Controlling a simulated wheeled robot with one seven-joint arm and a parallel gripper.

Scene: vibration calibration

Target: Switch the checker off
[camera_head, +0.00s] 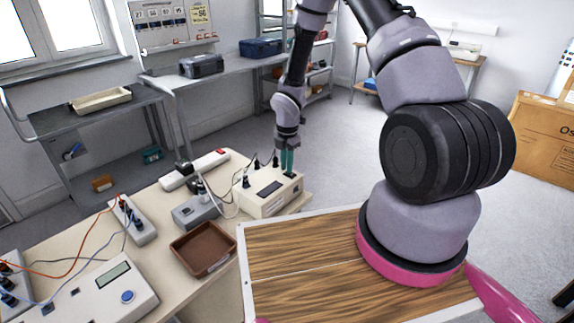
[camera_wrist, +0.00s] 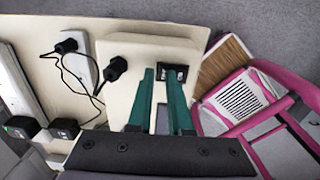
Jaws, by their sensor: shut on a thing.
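The checker looks to be the cream box (camera_head: 265,203) with a dark display on its top, at the table's far right corner in the head view. In the wrist view its cream top (camera_wrist: 128,72) lies under my fingers. A black switch (camera_wrist: 178,70) sits on that top at the fingertips. My gripper (camera_head: 287,170) points down at the box's right part, with its teal fingertips at the switch; the fingers also show in the wrist view (camera_wrist: 160,77). The gripper is shut on the switch, though the fingers partly hide the contact. The switch's on or off position cannot be made out.
A black plug (camera_wrist: 115,68) with a cable stands in the box beside my fingers. A grey device (camera_head: 197,212), a brown tray (camera_head: 203,248) and a power strip (camera_head: 194,170) are nearby on the table. A larger meter (camera_head: 103,297) is at the lower left.

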